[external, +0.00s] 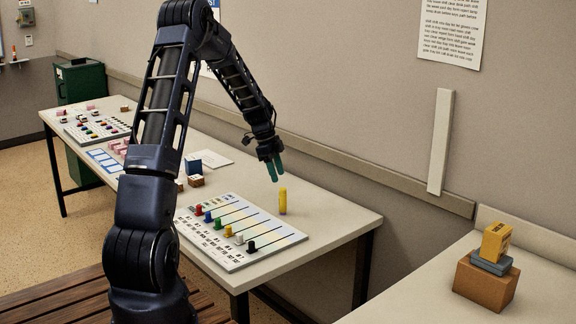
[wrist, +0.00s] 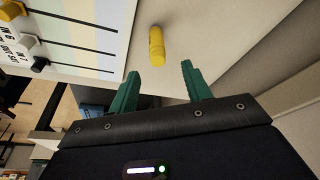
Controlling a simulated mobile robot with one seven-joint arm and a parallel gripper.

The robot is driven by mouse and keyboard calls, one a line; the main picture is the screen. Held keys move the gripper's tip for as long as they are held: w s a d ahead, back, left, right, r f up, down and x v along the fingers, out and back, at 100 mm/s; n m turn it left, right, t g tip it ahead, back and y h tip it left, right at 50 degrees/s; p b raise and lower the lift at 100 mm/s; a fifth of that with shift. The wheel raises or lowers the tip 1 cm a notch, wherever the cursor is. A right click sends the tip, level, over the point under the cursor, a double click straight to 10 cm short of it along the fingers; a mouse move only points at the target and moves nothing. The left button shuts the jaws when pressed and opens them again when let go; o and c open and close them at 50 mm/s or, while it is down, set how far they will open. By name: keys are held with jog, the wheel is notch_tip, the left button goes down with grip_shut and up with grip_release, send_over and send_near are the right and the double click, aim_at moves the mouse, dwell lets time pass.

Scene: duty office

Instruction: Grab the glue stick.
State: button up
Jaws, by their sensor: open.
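The glue stick (external: 282,201) is a small yellow cylinder standing upright on the long table, right of the slider board. It also shows in the wrist view (wrist: 156,46), ahead of my fingertips and roughly between their lines. My gripper (external: 273,171) has green fingers pointing down. It is above the table, a little left of and higher than the glue stick. In the wrist view my gripper (wrist: 158,82) is open with nothing between its fingers, and the glue stick is apart from both.
The slider board (external: 262,233) with coloured knobs lies left of the glue stick. A blue box (external: 207,160) and small wooden blocks (external: 196,181) stand farther back. The wall rail (external: 330,167) runs behind the table. Bare tabletop (external: 325,215) lies right of the glue stick.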

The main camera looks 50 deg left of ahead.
send_near(284, 211)
jog(key=shift+w+d+f, duration=0.1)
jog(key=shift+w+f, duration=0.1)
jog(key=shift+w, duration=0.3)
jog(key=shift+w+d+f, duration=0.1)
jog(key=shift+w+f, duration=0.15)
jog(key=shift+w, duration=0.2)
jog(key=shift+x, duration=2.55)
jog(key=shift+s, duration=0.15)
jog(key=shift+c, duration=0.2)
jog(key=c, duration=1)
